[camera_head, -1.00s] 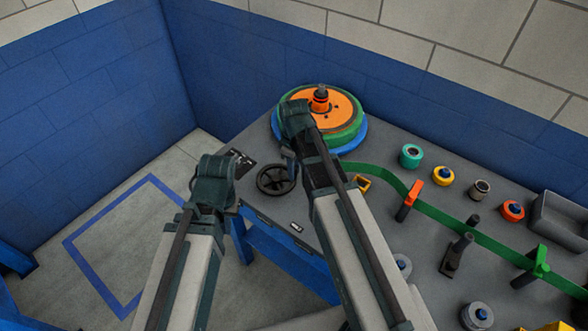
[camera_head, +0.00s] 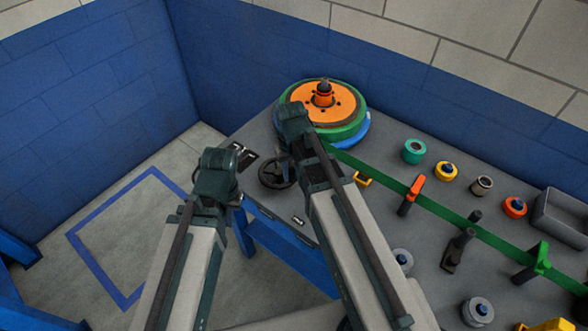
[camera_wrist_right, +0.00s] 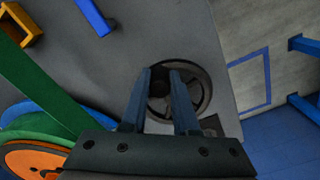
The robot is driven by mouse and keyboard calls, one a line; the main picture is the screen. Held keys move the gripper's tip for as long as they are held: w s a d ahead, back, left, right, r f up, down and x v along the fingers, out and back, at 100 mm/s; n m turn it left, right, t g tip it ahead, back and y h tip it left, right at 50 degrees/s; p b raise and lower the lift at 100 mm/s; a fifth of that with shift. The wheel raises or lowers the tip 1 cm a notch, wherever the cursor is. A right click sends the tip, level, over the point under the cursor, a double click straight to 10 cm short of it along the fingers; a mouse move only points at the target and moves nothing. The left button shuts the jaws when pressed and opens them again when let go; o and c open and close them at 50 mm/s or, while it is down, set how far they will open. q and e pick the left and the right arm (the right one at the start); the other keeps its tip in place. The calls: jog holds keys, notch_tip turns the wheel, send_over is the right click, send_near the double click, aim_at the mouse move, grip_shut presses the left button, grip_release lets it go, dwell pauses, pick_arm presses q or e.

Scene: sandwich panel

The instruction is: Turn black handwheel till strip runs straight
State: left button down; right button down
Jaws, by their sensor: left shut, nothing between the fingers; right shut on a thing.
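The black handwheel (camera_head: 268,174) lies on the grey panel near its left edge, partly hidden by my right arm. The wrist view shows its rim and spokes (camera_wrist_right: 205,91). My right gripper (camera_wrist_right: 161,74) reaches down over the wheel, its blue fingers shut on a dark part of it near the hub; the exact grip is hard to see. The green strip (camera_head: 385,178) leaves the roll with the orange top (camera_head: 340,100) and looks straight past the orange guide (camera_head: 416,188) and the green guide (camera_head: 541,262). My left gripper (camera_head: 216,176) is shut and empty, left of the panel.
A yellow bracket (camera_head: 362,180) stands close to my right arm. Teal (camera_head: 414,151), yellow (camera_head: 445,171) and orange (camera_head: 514,207) round parts stand behind the strip, near a grey bin (camera_head: 562,220).

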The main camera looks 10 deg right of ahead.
jog(key=shift+s+a+m, duration=0.35)
jog(key=shift+a+m, duration=0.35)
jog(key=shift+m, duration=0.5)
jog(key=c, duration=0.7)
grip_release()
jog(key=shift+r, duration=0.15)
notch_tip(320, 180, up, 14)
jog(key=p, duration=1.4)
jog(key=shift+f, duration=0.25)
